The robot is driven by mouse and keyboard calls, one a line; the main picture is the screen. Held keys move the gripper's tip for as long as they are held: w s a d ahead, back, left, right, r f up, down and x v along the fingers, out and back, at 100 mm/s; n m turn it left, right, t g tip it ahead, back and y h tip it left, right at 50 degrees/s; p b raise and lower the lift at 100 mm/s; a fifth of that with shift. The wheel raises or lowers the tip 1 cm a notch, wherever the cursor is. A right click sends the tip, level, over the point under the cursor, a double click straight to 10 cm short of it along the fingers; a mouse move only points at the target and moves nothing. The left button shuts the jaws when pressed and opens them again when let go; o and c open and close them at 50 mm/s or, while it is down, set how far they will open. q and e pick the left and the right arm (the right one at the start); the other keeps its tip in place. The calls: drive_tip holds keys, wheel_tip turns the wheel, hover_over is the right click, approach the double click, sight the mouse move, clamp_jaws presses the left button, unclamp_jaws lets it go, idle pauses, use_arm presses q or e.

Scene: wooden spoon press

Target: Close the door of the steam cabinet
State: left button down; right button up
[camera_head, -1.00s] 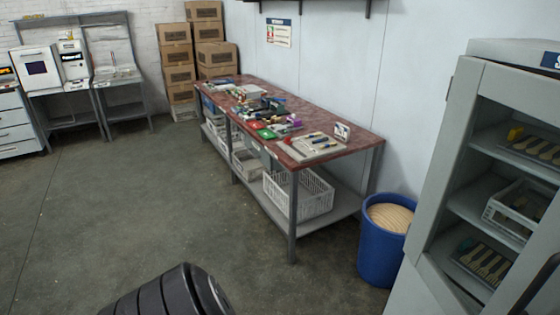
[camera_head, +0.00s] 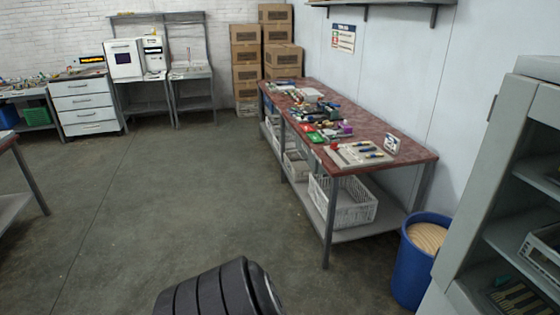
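The grey steam cabinet (camera_head: 478,150) stands at the right edge of the head view and is cut off by the frame. Its front is open to view. Shelves (camera_head: 520,235) inside hold a white basket (camera_head: 545,250) and a tray of wooden pieces (camera_head: 522,296). I cannot make out the door panel; it is out of frame or not distinguishable. Neither of my grippers is in view. Only a dark ribbed part of my own body shows at the bottom middle.
A blue bin (camera_head: 415,270) of wooden sticks stands just left of the cabinet. A long red-topped workbench (camera_head: 405,160) with tools and white baskets (camera_head: 345,203) runs along the wall. Cardboard boxes (camera_head: 246,60) stand behind. The concrete floor (camera_head: 150,200) at left is clear.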

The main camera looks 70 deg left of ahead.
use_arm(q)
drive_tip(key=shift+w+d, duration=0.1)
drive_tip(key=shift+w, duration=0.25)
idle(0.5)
